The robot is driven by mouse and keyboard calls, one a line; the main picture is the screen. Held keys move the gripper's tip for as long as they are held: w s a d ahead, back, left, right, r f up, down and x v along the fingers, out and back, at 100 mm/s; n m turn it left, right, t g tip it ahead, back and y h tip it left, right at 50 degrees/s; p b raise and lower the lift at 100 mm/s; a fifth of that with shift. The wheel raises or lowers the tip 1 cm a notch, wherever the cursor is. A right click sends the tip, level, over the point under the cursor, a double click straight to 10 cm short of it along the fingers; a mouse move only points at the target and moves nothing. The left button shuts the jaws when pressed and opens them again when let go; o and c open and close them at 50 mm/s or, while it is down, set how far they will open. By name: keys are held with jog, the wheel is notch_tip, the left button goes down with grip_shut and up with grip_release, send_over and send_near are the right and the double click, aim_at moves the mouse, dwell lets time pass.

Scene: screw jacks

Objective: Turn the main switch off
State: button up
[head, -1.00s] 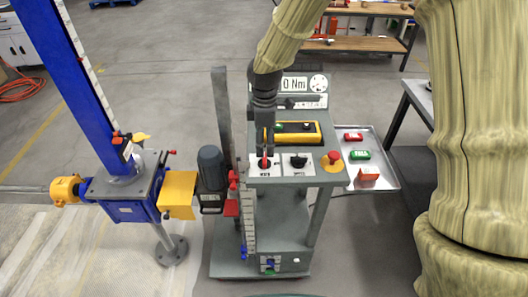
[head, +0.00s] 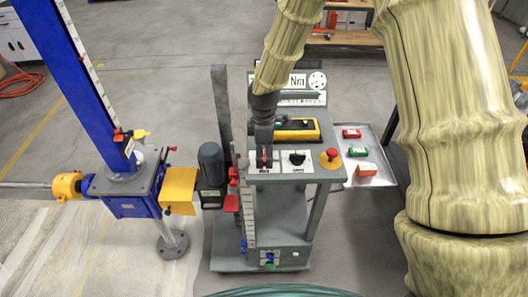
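The main switch (head: 264,163) is a small red handle on a white plate at the left front of the grey control stand's top. My gripper (head: 264,158) points down over it, with its dark fingers around or just above the red handle. The fingers and wrist hide much of the switch, so its setting cannot be read. I cannot tell whether the fingers touch or clamp the handle.
A black knob (head: 297,158) and a red emergency button (head: 331,155) sit right of the switch. A yellow-black pendant (head: 297,130) lies behind. A tray (head: 384,178) holds small boxes at right. The blue screw jack (head: 130,195) stands left.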

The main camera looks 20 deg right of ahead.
jog(key=c, duration=0.9)
jog(key=shift+c, duration=0.2)
jog(key=shift+m, duration=0.4)
jog(key=m, duration=0.3)
jog(key=shift+m, duration=0.4)
jog(key=m, duration=0.4)
jog(key=shift+m+b, duration=0.3)
jog(key=shift+b, duration=0.05)
jog(key=m, duration=0.4)
jog(key=shift+r, duration=0.15)
jog(key=m, duration=0.4)
jog(key=shift+w+m, duration=0.15)
jog(key=shift+m, duration=0.15)
jog(key=shift+r, duration=0.1)
